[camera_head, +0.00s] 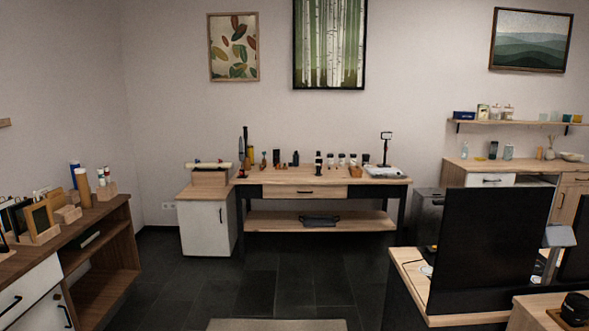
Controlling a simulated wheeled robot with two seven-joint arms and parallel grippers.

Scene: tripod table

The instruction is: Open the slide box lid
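I cannot pick out the slide box with certainty. A wooden box (209,178) sits at the left end of the far workbench, on a white cabinet, with a pale roll lying across its top. At this distance I cannot tell whether it is the slide box or how its lid stands. The far workbench (300,176) holds several small dark bottles and jars, and a pale flat device at its right end. Neither of my grippers is in view.
A wooden shelf unit (124,250) stands at left. A large black screen (490,250) on a desk fills the right foreground. Dark tiled floor (250,290) lies open in the middle, with a beige mat (277,325) at the bottom. A wall shelf (520,124) hangs at right.

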